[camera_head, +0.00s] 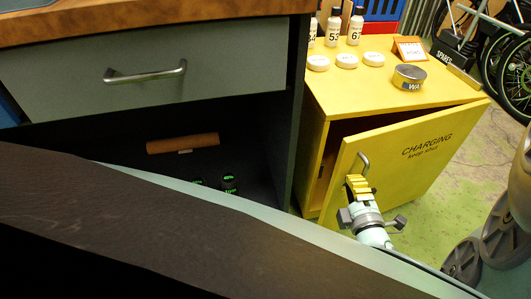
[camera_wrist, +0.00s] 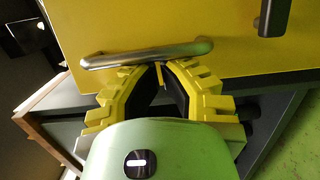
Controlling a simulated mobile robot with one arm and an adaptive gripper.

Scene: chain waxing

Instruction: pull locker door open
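The yellow locker door (camera_head: 408,163), marked "CHARGING keep shut", stands ajar. Its left edge is swung out from the locker, with a dark gap behind it, and its right edge meets the body. The metal bar handle (camera_head: 364,162) is near the door's left edge; it also crosses the wrist view (camera_wrist: 145,53). My gripper (camera_head: 355,181) has yellow ribbed fingers and is at the handle. In the wrist view, the fingertips (camera_wrist: 160,66) are drawn nearly together at the bar, side by side along its length. The bar does not show clamped between them; contact is unclear.
The yellow locker top (camera_head: 345,88) holds bottles, white round pots, a wax tin (camera_head: 409,77) and a small sign. A grey drawer cabinet (camera_head: 230,65) with an open dark space stands left. A bicycle and wheels are at right. Green floor (camera_head: 455,185) lies beside the door.

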